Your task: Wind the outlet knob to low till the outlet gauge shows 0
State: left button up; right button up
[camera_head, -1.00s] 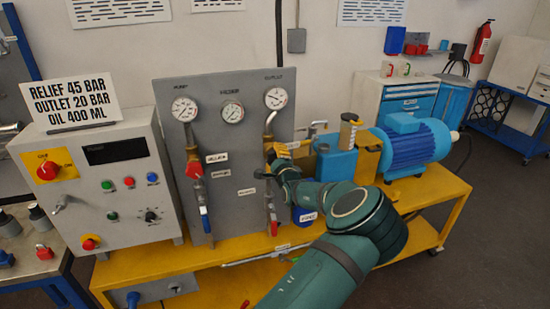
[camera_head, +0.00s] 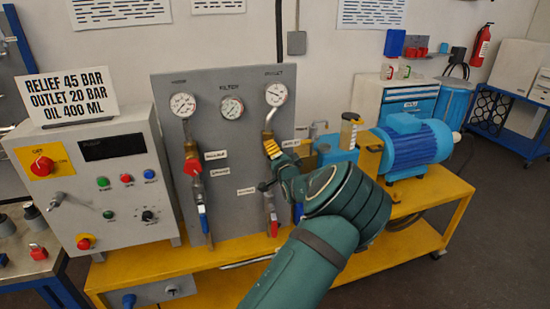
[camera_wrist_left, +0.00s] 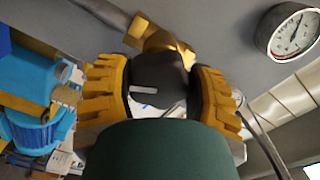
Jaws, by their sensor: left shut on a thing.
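The outlet knob (camera_wrist_left: 162,80) is black with a white mark. In the left wrist view it sits between the yellow fingers of my left gripper (camera_wrist_left: 160,90), which is shut on it. In the head view my left gripper (camera_head: 273,150) is at the outlet line on the grey panel, below the outlet gauge (camera_head: 276,94). The gripper and arm hide the knob there. The outlet gauge's needle is too small to read surely. A gauge (camera_wrist_left: 296,33) shows at the upper right of the left wrist view; I cannot tell which one. My right gripper is not in view.
The pump gauge (camera_head: 183,104) and filter gauge (camera_head: 231,107) are to the left on the panel (camera_head: 225,150). A control box (camera_head: 100,185) stands left, a blue motor (camera_head: 412,146) right. A sign (camera_head: 70,95) reads outlet 20 bar.

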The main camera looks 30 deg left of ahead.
pick_arm(q)
jog(key=n+b, duration=0.1)
jog(key=n, duration=0.3)
jog(key=shift+f, duration=0.15)
jog(key=n+b, duration=0.2)
jog(key=n, duration=0.1)
jog(key=n+b, duration=0.4)
jog(key=n, duration=0.3)
jog(key=n+b, duration=0.5)
jog(key=n, duration=0.1)
jog(key=shift+n+b, duration=0.55)
jog(key=shift+n, duration=1.35)
jog(key=n, duration=0.3)
jog(key=shift+n, duration=2.1)
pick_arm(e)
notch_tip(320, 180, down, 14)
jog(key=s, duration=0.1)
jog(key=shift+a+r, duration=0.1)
